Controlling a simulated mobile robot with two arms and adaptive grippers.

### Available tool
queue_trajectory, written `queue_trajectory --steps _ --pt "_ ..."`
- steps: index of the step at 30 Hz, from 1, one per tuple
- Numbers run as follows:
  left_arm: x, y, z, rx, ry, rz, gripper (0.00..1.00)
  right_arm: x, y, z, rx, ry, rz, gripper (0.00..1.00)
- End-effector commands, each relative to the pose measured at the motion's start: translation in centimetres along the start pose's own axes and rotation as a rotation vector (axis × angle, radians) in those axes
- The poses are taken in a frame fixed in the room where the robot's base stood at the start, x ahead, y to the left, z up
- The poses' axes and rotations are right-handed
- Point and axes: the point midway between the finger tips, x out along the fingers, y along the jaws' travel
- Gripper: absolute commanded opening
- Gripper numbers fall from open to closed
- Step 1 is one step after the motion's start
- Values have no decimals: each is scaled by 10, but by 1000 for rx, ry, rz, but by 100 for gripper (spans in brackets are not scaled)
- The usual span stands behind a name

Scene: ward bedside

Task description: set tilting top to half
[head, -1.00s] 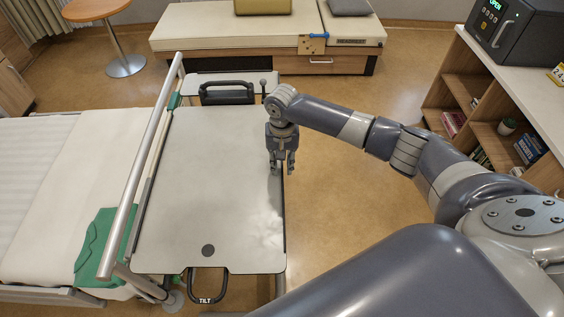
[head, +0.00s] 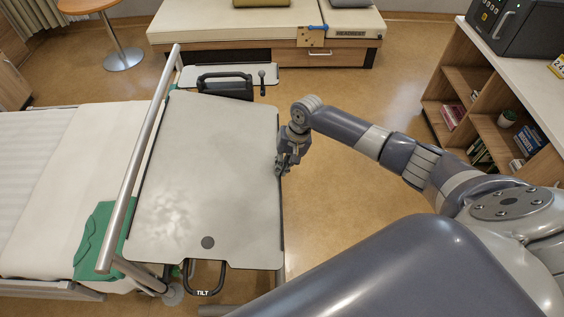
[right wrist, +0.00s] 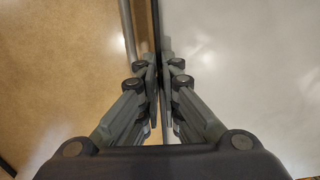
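The tilting top (head: 205,165) is a pale grey panel beside the bed in the head view, with a dark round spot near its near edge. It looks tilted, its surface sloping across its width. A black loop handle marked TILT (head: 203,292) is under its near edge. My right gripper (head: 284,168) is at the top's right edge. In the right wrist view, the top (right wrist: 245,65) fills the right side and its dark edge runs between the close-set fingers (right wrist: 164,68), which look closed on it. The exact contact is partly hidden. My left gripper is out of view.
A bed rail (head: 140,165) runs along the top's left side, next to the bed (head: 45,190). A black handle (head: 225,84) and a small lever (head: 262,80) stand beyond the far edge. A shelf unit (head: 465,85) is at right. Open floor (head: 340,215) lies right of the top.

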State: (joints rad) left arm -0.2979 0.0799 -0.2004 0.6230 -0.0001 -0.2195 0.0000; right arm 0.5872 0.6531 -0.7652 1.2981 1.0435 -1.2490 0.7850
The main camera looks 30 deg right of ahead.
Motion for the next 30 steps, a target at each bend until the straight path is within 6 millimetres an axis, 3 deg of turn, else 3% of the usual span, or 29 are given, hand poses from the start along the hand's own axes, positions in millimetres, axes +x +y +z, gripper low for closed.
queue_trajectory --steps 4,6,7,19,23,30 --pt "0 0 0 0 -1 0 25 0 0 1 0 -2 2 0" --pt "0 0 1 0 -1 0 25 0 0 1 0 -2 2 21" --pt "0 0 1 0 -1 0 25 0 0 1 0 -2 2 25" --pt "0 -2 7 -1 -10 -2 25 -5 0 0 0 1 2 25" --pt "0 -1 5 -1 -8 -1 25 -22 -1 -1 -2 2 1 25" --pt "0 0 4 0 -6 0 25 -74 0 -1 -1 3 1 25"
